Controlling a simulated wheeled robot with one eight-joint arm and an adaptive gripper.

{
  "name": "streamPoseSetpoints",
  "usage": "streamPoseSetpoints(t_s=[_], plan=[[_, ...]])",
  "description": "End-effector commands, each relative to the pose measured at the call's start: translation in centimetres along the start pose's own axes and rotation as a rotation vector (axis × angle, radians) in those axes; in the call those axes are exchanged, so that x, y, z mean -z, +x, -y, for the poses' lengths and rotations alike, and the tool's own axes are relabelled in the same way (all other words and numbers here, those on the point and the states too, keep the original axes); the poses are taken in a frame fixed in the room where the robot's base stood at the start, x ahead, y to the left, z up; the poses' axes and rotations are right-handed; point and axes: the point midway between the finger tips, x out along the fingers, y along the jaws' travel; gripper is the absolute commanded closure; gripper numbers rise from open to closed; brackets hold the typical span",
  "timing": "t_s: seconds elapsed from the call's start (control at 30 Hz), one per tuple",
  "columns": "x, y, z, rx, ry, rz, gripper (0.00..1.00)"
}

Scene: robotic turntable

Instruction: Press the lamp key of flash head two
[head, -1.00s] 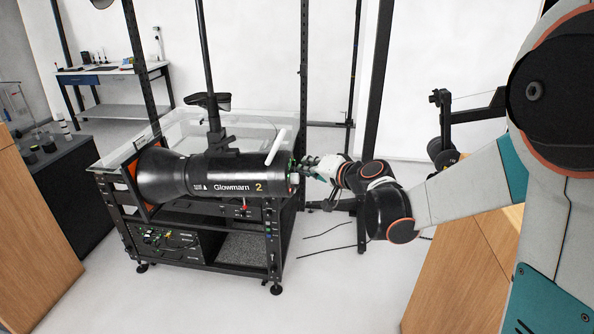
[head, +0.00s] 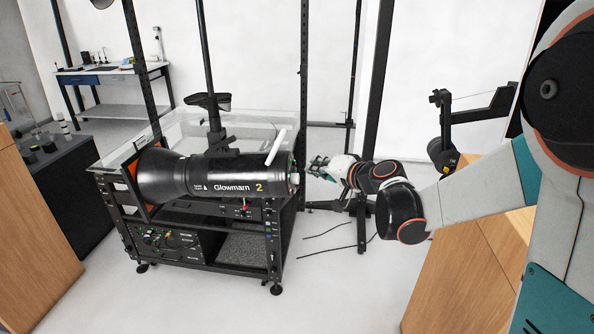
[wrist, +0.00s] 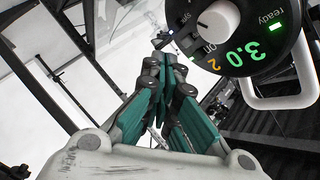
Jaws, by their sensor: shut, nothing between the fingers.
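The panel carries a white knob (wrist: 217,20), a green "3.0" readout (wrist: 246,53), a lit green "ready" mark (wrist: 275,28) and an orange 2. I cannot make out a key labelled lamp. My gripper (head: 312,168) is shut and empty, with teal finger pads. It is just right of the rear panel, apart from it. In the wrist view my gripper (wrist: 166,66) is below and left of the panel.
A white handle (wrist: 285,98) sticks out by the panel. The cart (head: 215,255) holds equipment below the flash head. A dark stand post (head: 378,85) rises behind my gripper. A wooden cabinet (head: 462,255) stands at the right.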

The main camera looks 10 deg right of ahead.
Motion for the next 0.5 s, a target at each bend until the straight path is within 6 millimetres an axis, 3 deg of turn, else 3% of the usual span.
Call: streamPoseSetpoints(t_s=[0.5], plan=[[2.4,-3.3,-2.4,-0.002,0.0,-0.002,1.0]])
